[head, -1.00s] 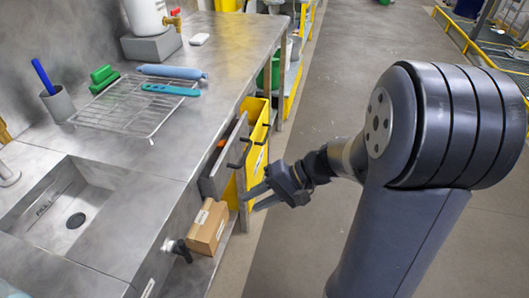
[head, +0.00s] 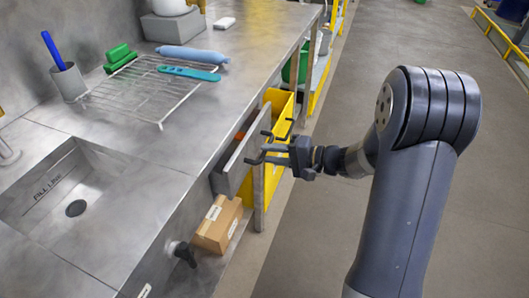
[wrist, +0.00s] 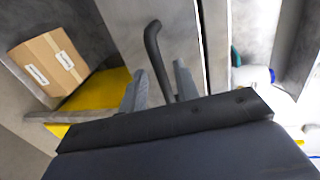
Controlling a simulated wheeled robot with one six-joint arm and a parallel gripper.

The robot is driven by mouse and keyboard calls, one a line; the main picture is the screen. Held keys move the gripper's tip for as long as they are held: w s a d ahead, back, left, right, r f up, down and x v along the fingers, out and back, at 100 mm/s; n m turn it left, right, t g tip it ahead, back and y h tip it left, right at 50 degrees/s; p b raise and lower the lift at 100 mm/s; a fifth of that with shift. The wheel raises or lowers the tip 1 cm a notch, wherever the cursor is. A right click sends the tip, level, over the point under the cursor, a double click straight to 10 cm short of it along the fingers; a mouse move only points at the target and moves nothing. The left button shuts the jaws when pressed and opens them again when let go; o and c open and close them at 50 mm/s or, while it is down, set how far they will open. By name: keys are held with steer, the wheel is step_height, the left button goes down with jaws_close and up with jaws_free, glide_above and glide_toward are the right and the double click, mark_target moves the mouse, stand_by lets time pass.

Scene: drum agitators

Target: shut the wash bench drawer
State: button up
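The wash bench drawer (head: 230,172) stands pulled out from under the steel counter, with its grey front toward the aisle. Something orange shows inside it. A dark bar handle (head: 281,131) sticks out from the front. My gripper (head: 268,155) is at the handle, in front of the drawer face. In the wrist view the black handle (wrist: 153,46) runs down between the two grey fingers of my gripper (wrist: 160,88). The fingers are apart, with gaps beside the handle. The grey drawer front (wrist: 186,35) lies just beyond it. The handle's lower part is hidden by my gripper.
A cardboard box (head: 218,224) sits on the low shelf below the drawer, near a black valve knob (head: 184,254). A yellow bin (head: 276,105) stands beyond the drawer. The counter holds a sink (head: 60,190) and a wire rack (head: 140,92). The aisle floor is clear.

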steer(key=shift+x, duration=1.3)
steer(key=shift+c, duration=0.3)
jaws_close()
